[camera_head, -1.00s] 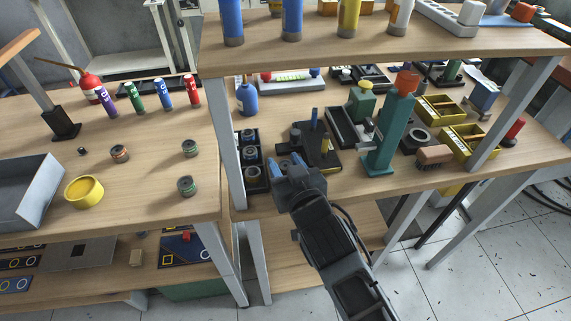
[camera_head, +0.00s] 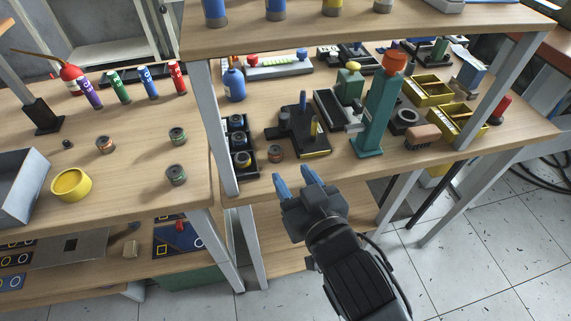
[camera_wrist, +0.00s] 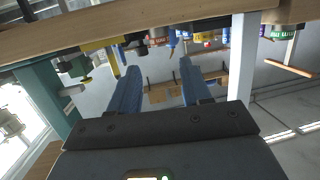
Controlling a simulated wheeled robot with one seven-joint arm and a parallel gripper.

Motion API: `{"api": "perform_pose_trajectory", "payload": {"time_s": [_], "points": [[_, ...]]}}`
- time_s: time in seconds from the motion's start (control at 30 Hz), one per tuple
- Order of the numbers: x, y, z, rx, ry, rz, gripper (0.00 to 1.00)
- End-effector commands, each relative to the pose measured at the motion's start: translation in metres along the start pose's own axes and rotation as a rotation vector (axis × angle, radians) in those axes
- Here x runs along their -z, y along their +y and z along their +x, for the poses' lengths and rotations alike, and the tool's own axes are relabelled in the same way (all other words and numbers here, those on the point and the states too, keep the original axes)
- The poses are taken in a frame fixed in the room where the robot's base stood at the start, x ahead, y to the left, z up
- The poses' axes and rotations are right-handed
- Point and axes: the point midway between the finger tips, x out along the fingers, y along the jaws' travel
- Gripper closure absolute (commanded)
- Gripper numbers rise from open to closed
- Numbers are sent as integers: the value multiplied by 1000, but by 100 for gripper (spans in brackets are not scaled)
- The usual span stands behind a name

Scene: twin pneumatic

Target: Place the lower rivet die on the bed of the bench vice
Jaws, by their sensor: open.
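My gripper (camera_head: 297,186) is open and empty in front of the work table's front edge. Its blue fingers also show apart in the wrist view (camera_wrist: 155,90), with nothing between them. A small dark round piece (camera_head: 276,152) stands on the table just beyond the fingertips; similar round pieces (camera_head: 242,158) sit in a black tray (camera_head: 250,179) to its left. I cannot tell which is the lower rivet die.
A teal press-like column (camera_head: 376,115) with an orange top stands right of the devices. Yellow bins (camera_head: 428,92) and a brush (camera_head: 422,137) lie farther right. An upper shelf (camera_head: 350,32) overhangs the table, and a grey post (camera_head: 217,130) stands at left.

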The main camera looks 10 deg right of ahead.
Motion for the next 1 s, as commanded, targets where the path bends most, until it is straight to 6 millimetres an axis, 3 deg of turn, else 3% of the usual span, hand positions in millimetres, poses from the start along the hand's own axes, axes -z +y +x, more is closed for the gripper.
{"api": "perform_pose_trajectory", "payload": {"time_s": [0.13, 0.43, 0.57, 0.67, 0.8, 1.0], "points": [[0, 0, -12, 0, 0, 0, 52], [0, 0, -15, 0, -1, 0, 52], [-9, 4, -27, -1, -9, 4, 52], [-25, 10, -54, -3, -21, 12, 52], [-48, 24, -110, -13, -38, 24, 52], [-62, 42, -194, -41, -53, 40, 52]]}}
